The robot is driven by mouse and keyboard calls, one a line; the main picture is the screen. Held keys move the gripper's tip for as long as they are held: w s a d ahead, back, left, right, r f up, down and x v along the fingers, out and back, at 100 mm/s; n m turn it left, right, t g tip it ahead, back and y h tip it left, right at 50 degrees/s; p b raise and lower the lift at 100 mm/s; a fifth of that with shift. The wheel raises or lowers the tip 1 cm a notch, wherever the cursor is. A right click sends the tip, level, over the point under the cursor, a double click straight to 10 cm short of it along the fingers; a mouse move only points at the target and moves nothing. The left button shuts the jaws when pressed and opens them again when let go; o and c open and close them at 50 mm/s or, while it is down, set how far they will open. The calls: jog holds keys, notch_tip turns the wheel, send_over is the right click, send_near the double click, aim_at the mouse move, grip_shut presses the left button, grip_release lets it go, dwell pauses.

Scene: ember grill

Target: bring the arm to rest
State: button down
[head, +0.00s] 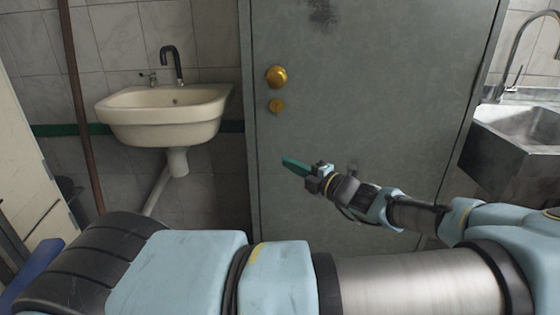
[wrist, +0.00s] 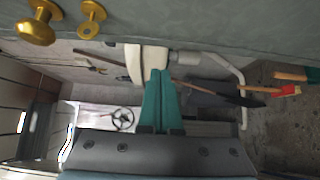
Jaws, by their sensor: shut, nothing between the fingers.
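My gripper (head: 296,166) is in front of the grey door in the head view, its teal fingers pointing left. In the wrist view the teal fingers (wrist: 159,90) are together with nothing between them. My arm stretches in from the right and lies across the front of the head view. No object is held.
A grey door (head: 390,80) with a brass knob (head: 277,77) stands behind the gripper. A cream washbasin (head: 165,115) hangs left, a metal sink (head: 515,140) right. A brown pole (head: 80,110) leans at the left. The wrist view also shows a long-handled tool (wrist: 235,97).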

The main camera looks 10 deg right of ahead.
jog(key=s+a+f+n+g+h+p, duration=0.1)
jog(key=s+a+f+n+g+p, duration=0.2)
jog(key=a+n+g, duration=0.55)
jog(key=s+a+f+n+g+h, duration=0.1)
jog(key=s+a+f+n+g, duration=0.3)
jog(key=a+n, duration=0.7)
jog(key=s+a+r+n+h+p, duration=0.1)
jog(key=r+n+h, duration=0.3)
jog(key=r+n, duration=0.4)
jog(key=s+a+r+n+h+p, duration=0.1)
jog(key=s+r+n+h+p, duration=0.2)
jog(key=r+n, duration=0.6)
jog(key=shift+s+a+n+g+h, duration=0.25)
jog(key=shift+n+g+h, duration=0.35)
jog(key=shift+n, duration=4.15)
jog(key=c, duration=1.6)
grip_release()
jog(key=shift+a, duration=0.1)
